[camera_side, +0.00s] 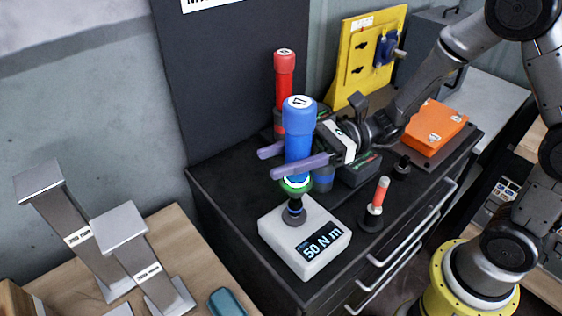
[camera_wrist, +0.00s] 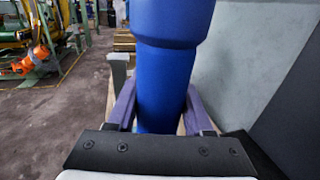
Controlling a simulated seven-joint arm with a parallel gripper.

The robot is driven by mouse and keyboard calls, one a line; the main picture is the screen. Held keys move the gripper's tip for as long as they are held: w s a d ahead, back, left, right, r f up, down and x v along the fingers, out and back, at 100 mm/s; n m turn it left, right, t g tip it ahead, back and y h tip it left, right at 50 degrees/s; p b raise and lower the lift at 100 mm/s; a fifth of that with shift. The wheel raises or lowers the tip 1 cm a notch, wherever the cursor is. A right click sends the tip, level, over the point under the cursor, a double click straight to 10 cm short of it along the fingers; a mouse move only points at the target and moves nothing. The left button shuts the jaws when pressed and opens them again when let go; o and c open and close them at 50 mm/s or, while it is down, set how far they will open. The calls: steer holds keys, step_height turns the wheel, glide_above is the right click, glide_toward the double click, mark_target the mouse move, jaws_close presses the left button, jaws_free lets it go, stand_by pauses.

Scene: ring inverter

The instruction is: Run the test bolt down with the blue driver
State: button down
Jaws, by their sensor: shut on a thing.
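The blue driver (camera_side: 299,128) stands upright in the side view, with a glowing green ring near its lower end. My gripper (camera_side: 285,162) is shut on the blue driver, its two purple fingers on either side of the body. The driver also fills the middle of the wrist view (camera_wrist: 168,80), between the fingers (camera_wrist: 160,108). Below it is the white tester (camera_side: 290,248), whose screen reads 50 N m. A dark socket piece (camera_side: 294,212) sits on top of the tester, directly under the driver. The test bolt itself is hidden, and I cannot tell whether driver and bolt touch.
A red driver (camera_side: 284,78) stands behind. A small red-and-white tool (camera_side: 379,194) stands in a black holder to the right. An orange case (camera_side: 434,127) and a yellow panel (camera_side: 362,60) are farther back. Grey stands (camera_side: 125,235) are at left. The black cabinet top (camera_side: 235,180) is clear at left.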

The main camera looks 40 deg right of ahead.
mark_target(287, 139)
steer(key=shift+r, duration=1.85)
steer(key=shift+r, duration=0.1)
